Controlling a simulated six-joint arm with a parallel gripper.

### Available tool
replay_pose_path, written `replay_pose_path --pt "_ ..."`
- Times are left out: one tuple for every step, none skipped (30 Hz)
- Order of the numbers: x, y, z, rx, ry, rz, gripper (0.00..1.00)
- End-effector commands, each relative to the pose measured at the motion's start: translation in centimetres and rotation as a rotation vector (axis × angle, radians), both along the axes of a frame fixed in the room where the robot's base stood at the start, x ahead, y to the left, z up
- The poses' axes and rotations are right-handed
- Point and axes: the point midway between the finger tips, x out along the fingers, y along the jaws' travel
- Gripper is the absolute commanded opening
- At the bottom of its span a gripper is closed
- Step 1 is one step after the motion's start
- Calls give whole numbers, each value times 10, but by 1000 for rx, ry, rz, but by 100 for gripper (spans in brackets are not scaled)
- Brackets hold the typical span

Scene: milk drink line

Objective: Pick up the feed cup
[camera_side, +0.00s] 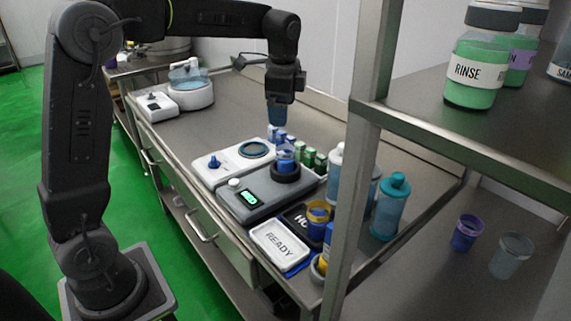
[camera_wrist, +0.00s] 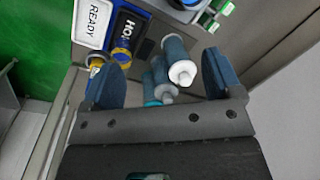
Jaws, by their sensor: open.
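I see no label that marks the feed cup. A blue cup (camera_side: 286,158) stands upright in a dark round holder on the grey device with a green display. A blue cup with a yellow band (camera_side: 318,217) stands on the black tray beside the white READY tray (camera_side: 279,244). My gripper (camera_side: 275,121) points down above the bench, behind the blue cup in the side view. In the wrist view my gripper (camera_wrist: 163,84) has its two blue fingers wide apart, with nothing held between them. Several bottles show beyond the fingers there.
A white device (camera_side: 215,172) with a blue knob and small green and blue boxes (camera_side: 308,157) are close by. A teal-capped bottle (camera_side: 390,212) stands by a steel shelf post (camera_side: 355,180). A purple cup (camera_side: 466,233) and clear cup (camera_side: 511,256) stand at right.

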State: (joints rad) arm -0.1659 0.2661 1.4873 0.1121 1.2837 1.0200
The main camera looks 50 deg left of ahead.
Motion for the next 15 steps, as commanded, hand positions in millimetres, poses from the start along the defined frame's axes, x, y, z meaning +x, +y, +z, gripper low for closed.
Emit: replay_pose_path --pt "18 11 -13 6 42 -50 85" --pt "26 16 -19 10 61 -84 85" --pt "35 23 -26 14 86 -122 85" --pt "41 27 -31 16 103 -150 85" --pt "46 32 -37 18 119 -174 85" --pt "53 36 -43 18 136 -204 85" --pt "56 39 -47 19 147 -223 85" --pt "59 42 -50 19 157 -239 85" --pt "62 44 -53 20 168 -257 85" --pt "64 46 -56 19 172 -267 85" --pt "66 47 -58 19 177 -276 85" --pt "66 49 -60 18 181 -281 85" --pt "67 49 -63 18 184 -285 85" --pt "67 50 -66 18 186 -287 85" --pt "66 51 -72 18 188 -288 85"
